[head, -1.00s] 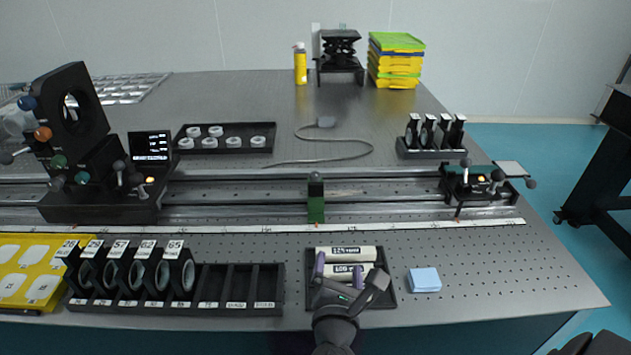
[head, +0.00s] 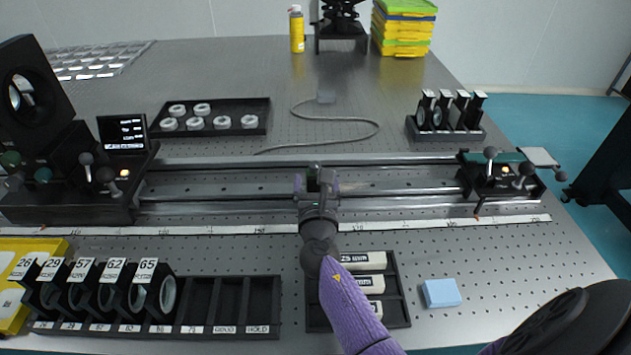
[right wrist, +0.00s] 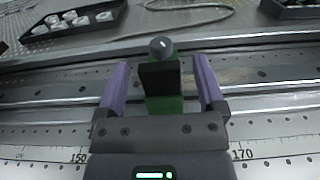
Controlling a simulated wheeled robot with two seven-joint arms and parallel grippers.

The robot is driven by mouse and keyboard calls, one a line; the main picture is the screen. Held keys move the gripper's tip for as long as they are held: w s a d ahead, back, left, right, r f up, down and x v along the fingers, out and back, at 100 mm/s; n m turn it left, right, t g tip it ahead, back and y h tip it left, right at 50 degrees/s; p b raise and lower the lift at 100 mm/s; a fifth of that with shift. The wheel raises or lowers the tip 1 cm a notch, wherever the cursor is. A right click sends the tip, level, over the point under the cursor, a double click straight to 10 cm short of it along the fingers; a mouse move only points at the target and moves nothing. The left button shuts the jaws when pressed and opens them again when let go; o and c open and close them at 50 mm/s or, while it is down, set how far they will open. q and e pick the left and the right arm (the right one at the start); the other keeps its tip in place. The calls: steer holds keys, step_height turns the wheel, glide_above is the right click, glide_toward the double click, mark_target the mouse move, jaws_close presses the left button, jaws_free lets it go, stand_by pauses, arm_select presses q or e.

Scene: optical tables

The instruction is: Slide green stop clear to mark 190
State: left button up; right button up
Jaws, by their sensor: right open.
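The green stop (right wrist: 163,104), with a dark block and a round grey knob on top, sits on the rail in the right wrist view. It stands about midway between the 150 and 170 labels of the scale (right wrist: 270,157). My right gripper (right wrist: 160,66) is open, its purple fingers on either side of the stop with gaps showing. In the head view my right gripper (head: 316,184) hides most of the stop. The white scale strip (head: 430,223) runs along the front of the rail (head: 400,180); I cannot read its 190 mark. My left gripper is not in view.
A black carrier with levers (head: 500,178) stands at the rail's right end, and a larger one with a screen (head: 123,133) at the left. The rail between the stop and the right carrier looks free.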

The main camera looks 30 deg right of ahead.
steer(key=shift+w+d, duration=0.25)
steer(key=shift+w, duration=0.1)
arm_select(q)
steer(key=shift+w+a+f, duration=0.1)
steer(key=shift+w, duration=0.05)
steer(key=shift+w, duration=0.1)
arm_select(e)
steer(key=c, duration=0.7)
jaws_close()
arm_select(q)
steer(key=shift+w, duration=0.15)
